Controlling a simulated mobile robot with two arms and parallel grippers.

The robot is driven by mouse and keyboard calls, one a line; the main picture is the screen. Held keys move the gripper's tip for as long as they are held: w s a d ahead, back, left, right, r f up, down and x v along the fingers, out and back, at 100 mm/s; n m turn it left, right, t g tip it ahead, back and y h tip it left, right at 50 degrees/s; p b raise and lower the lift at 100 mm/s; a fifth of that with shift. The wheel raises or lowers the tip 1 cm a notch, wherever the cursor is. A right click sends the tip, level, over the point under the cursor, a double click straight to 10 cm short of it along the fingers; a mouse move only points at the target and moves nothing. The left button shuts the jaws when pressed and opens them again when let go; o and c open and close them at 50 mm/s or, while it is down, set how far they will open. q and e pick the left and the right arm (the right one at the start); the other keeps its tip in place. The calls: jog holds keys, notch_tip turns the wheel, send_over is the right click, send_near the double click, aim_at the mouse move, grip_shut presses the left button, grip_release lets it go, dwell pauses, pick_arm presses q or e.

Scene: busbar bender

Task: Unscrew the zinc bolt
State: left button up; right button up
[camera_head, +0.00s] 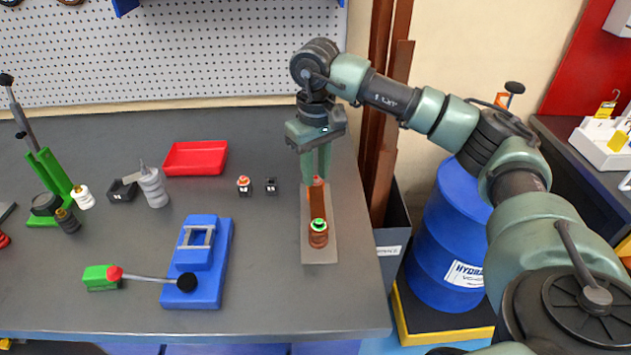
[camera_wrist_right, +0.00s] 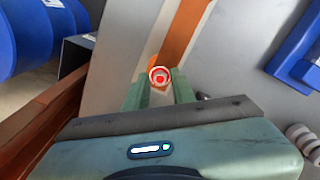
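A small red-and-white round bolt head (camera_wrist_right: 159,77) shows between my right gripper's two green fingers in the wrist view. In the head view it is a red-topped post (camera_head: 317,181) at the far end of a copper bar (camera_head: 316,204). I cannot confirm from its colour that it is zinc. My right gripper (camera_head: 317,176) points down over it, with fingertips close around it. The fingers (camera_wrist_right: 159,88) are apart, but whether they touch the bolt is unclear. A green-topped copper-coloured piece (camera_head: 318,233) stands at the bar's near end. My left gripper is not in view.
The bar lies on a grey plate (camera_head: 320,254) near the right edge of the workbench (camera_head: 270,295). A blue drum (camera_head: 448,235) is beyond the edge.

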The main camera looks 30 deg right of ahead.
jog(key=m, duration=0.3)
jog(key=shift+m, duration=0.3)
jog(key=m, duration=0.2)
jog(key=shift+m+p, duration=0.3)
jog(key=shift+p, duration=0.05)
jog(key=m, duration=0.3)
jog(key=m, duration=0.3)
jog(key=shift+p, duration=0.35)
jog(key=m, duration=0.3)
